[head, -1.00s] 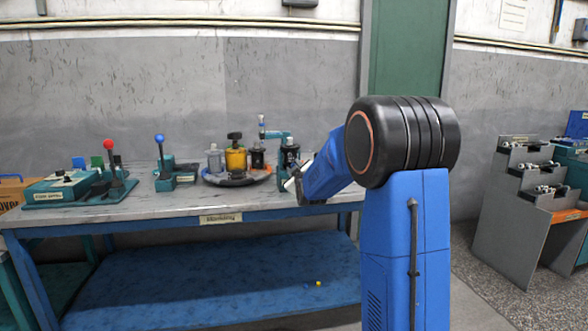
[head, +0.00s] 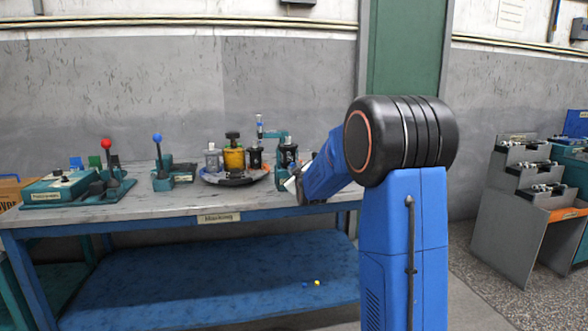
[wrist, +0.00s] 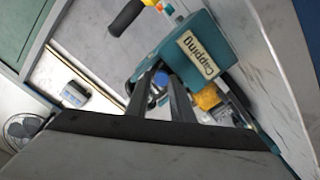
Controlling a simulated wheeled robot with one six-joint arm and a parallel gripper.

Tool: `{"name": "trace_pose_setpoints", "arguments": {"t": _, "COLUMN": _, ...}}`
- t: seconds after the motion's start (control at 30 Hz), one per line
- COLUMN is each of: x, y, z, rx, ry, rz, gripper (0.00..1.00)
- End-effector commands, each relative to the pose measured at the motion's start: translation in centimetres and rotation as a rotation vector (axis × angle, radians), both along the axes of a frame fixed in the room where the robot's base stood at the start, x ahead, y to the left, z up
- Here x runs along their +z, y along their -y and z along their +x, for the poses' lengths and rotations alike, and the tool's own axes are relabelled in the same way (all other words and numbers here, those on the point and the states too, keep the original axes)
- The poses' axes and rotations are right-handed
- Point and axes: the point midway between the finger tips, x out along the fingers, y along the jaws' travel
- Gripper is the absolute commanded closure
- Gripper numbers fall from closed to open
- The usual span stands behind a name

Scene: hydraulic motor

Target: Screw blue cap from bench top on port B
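In the wrist view my gripper's two dark fingers (wrist: 165,80) stand apart. A small blue piece (wrist: 159,83) shows in the gap between them, and I cannot tell whether it is the blue cap or how far away it is. Just beyond the fingers is the teal capping station (wrist: 205,50), labelled "Capping"; in the head view it stands at the bench's right end (head: 276,136). In the head view my gripper is at that end, mostly hidden behind my blue arm. I cannot make out port B.
On the bench (head: 110,216) are a round dark tray (head: 232,181) with several containers, a blue-knobbed lever unit (head: 160,165) and a red-knobbed one (head: 107,170). Small blue and yellow bits (head: 317,283) lie on the blue lower shelf. A grey stepped rack (head: 510,205) stands right.

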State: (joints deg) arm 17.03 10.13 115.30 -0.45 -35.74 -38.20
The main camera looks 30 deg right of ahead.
Motion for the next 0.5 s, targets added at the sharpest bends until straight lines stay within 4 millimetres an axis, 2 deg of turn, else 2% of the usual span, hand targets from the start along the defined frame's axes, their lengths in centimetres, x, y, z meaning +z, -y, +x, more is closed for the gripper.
{"name": "trace_pose_setpoints", "arguments": {"t": 0.03, "x": -1.44, "y": 0.35, "z": -0.12, "rx": -0.006, "ry": -0.025, "rz": 0.008, "gripper": 0.73}}
{"name": "trace_pose_setpoints", "arguments": {"t": 0.5, "x": -1.54, "y": 0.21, "z": 0.02, "rx": -0.003, "ry": -0.025, "rz": 0.006, "gripper": 0.73}}
